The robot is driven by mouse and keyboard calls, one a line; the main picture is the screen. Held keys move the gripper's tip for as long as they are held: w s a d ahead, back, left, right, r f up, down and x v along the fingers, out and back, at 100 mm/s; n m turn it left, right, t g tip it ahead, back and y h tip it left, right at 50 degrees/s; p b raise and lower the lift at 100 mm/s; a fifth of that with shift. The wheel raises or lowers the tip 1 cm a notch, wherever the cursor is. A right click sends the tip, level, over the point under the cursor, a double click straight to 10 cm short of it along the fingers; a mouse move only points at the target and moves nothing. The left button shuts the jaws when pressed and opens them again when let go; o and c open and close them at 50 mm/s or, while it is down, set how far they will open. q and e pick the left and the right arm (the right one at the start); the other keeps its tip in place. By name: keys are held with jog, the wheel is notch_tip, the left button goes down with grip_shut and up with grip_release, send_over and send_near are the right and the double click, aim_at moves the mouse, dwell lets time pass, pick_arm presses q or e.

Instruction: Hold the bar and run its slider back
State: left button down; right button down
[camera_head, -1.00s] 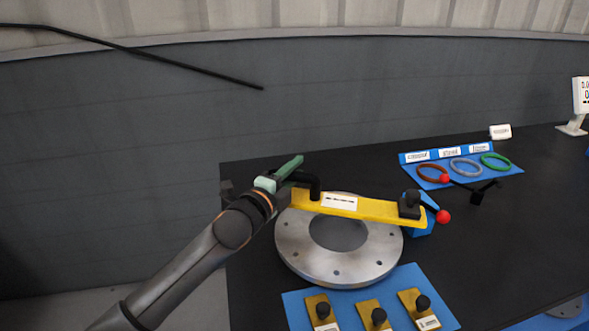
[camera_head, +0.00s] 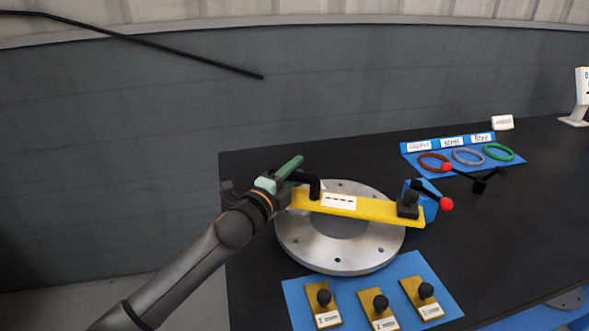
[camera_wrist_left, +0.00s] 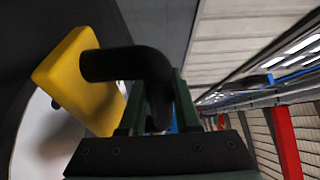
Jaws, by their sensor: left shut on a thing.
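The yellow bar (camera_head: 372,208) spans the flange, with a white label on its top. Its black slider (camera_head: 408,205) with a knob sits near the bar's right end. A black bent handle (camera_head: 313,187) rises from the bar's left end. My left gripper (camera_head: 295,168) is shut on this handle. In the left wrist view the gripper (camera_wrist_left: 160,100) has the black handle (camera_wrist_left: 125,64) between its fingers, with the yellow bar (camera_wrist_left: 78,80) at left; the slider is out of sight there. I cannot tell whether the bar touches the flange. My right gripper is not in view.
The grey bolted flange (camera_head: 350,262) lies below the bar on the black table (camera_head: 520,230). A blue block with a red-balled lever (camera_head: 445,204) stands close behind the slider. A blue mat (camera_head: 440,292) with several knobbed brass plates lies in front. Coloured rings (camera_head: 468,156) lie behind right.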

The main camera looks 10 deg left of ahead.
pick_arm(q)
jog(key=shift+f+b, duration=0.9)
jog(key=shift+f, duration=0.35)
